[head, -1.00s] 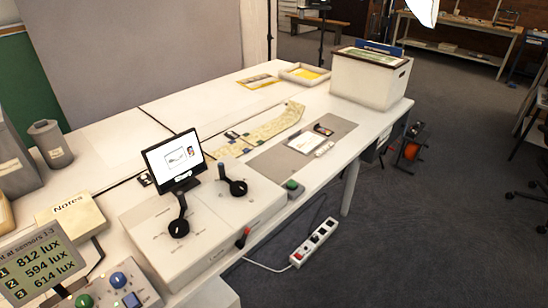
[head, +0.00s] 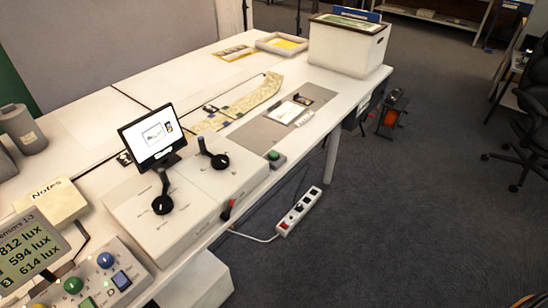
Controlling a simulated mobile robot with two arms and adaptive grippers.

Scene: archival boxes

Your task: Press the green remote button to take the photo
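A green button (head: 274,155) sits on a small grey box at the front edge of the white table, right of the white control box (head: 170,215) with two black levers. A small monitor (head: 150,137) behind the levers shows a picture of a document. A grey mat (head: 250,134) on the table bears a white card (head: 286,112) and a small dark photo (head: 302,99). Neither gripper is in view.
A white archival box (head: 345,50) stands at the table's far right end. A lux display (head: 30,245) and a Notes box (head: 48,203) are at left. A power strip (head: 299,211) lies on the carpet by the table. Black chairs (head: 535,115) stand at right.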

